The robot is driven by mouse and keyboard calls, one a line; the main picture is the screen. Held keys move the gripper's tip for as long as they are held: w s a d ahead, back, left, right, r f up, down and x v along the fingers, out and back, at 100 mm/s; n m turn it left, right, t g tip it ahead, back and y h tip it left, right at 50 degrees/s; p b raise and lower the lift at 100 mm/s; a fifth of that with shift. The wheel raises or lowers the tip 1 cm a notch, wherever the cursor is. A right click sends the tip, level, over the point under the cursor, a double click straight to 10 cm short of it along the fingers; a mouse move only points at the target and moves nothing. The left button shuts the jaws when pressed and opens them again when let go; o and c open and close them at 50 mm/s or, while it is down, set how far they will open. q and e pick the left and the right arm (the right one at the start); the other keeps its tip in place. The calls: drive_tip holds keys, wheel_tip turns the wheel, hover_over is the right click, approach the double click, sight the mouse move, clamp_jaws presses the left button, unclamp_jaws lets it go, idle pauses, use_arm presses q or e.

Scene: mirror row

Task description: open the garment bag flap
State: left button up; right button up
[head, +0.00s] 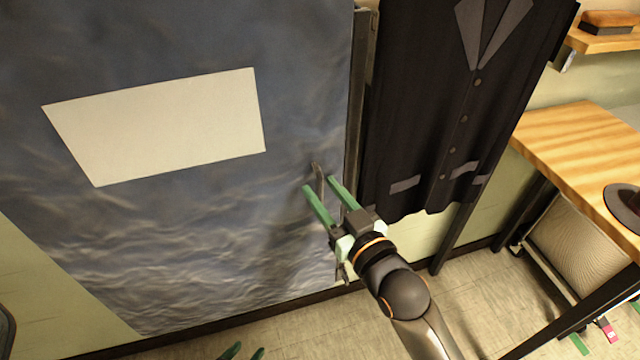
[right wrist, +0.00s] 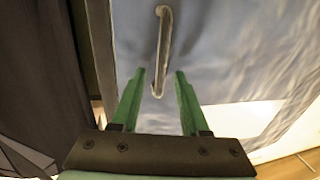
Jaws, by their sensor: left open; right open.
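The garment bag flap (head: 190,220) is a large blue-grey wrinkled panel with a blank pale label (head: 160,125). A slim metal handle (head: 319,172) is near its right edge; it also shows in the right wrist view (right wrist: 162,50). My right gripper (head: 317,184) is open at the handle, its green fingers on either side of the handle's line. In the right wrist view the handle's lower end appears between the fingertips; I cannot tell whether they touch it. My left gripper (head: 244,354) shows only its green fingertips at the bottom edge, open and away from the flap.
A dark upright post (head: 357,110) runs along the flap's right edge. A dark suit jacket (head: 430,110) hangs right of it. A wooden table (head: 580,150) with a dark round object (head: 624,205) stands at the right. A shelf with a brush (head: 610,20) is above. Floor shows below.

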drive_tip(key=shift+c, duration=0.2)
clamp_jaws()
idle(0.3)
idle(1.1)
